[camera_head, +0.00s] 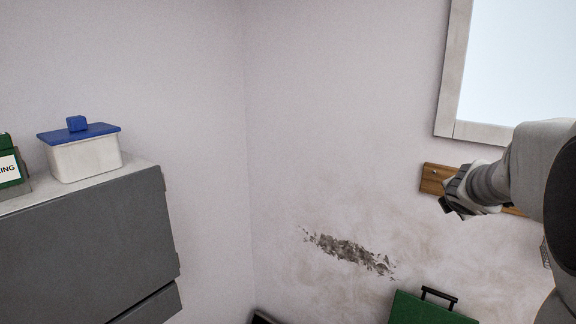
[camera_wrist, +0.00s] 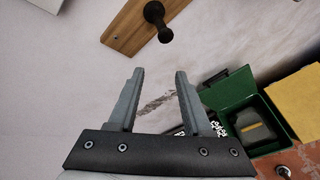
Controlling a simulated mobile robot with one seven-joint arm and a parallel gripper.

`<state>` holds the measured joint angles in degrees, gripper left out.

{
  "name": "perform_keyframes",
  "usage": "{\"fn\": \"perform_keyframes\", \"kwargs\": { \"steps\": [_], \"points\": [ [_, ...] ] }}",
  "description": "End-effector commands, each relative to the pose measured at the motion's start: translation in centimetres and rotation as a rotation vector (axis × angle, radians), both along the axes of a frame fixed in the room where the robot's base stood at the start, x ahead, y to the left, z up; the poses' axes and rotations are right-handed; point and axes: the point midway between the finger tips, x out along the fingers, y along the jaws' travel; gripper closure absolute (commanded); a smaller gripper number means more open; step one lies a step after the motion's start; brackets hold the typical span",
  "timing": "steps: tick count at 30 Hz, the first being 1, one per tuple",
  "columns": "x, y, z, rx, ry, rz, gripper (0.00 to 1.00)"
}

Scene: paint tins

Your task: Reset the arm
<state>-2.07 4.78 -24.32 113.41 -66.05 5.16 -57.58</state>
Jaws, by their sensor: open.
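My gripper (camera_head: 447,205) is at the right in the head view, raised in front of the wall below the window. In the wrist view my gripper (camera_wrist: 158,80) shows two grey fingers spread apart with nothing between them. The wall shows through the gap. My arm reaches in from the right edge of the head view.
A wooden rail (camera_head: 434,178) with a dark peg (camera_wrist: 156,14) is on the wall close to my gripper. A green box (camera_head: 425,311) stands below. A grey cabinet (camera_head: 90,250) at left holds a white container with a blue lid (camera_head: 85,157).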

Motion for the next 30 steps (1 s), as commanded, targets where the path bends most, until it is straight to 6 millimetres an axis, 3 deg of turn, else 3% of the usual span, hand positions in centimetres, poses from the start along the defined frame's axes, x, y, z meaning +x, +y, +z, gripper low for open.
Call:
{"fn": "perform_keyframes", "kwargs": {
  "steps": [3, 8, 15, 21, 25, 30],
  "points": [
    [-4.2, 2.2, 0.8, 0.276, -0.108, -0.197, 0.51],
    [-10.2, 6.1, 0.2, 0.64, -0.193, -0.45, 0.51],
    [-19.7, 14.0, -2.7, 1.129, -0.205, -0.821, 0.51],
    [-26.6, 20.0, -5.4, 1.397, -0.141, -1.086, 0.51],
    [-29.0, 22.2, -6.5, 1.477, -0.107, -1.187, 0.51],
    [-30.0, 23.0, -6.9, 1.506, -0.091, -1.231, 0.51]
  ]
}}
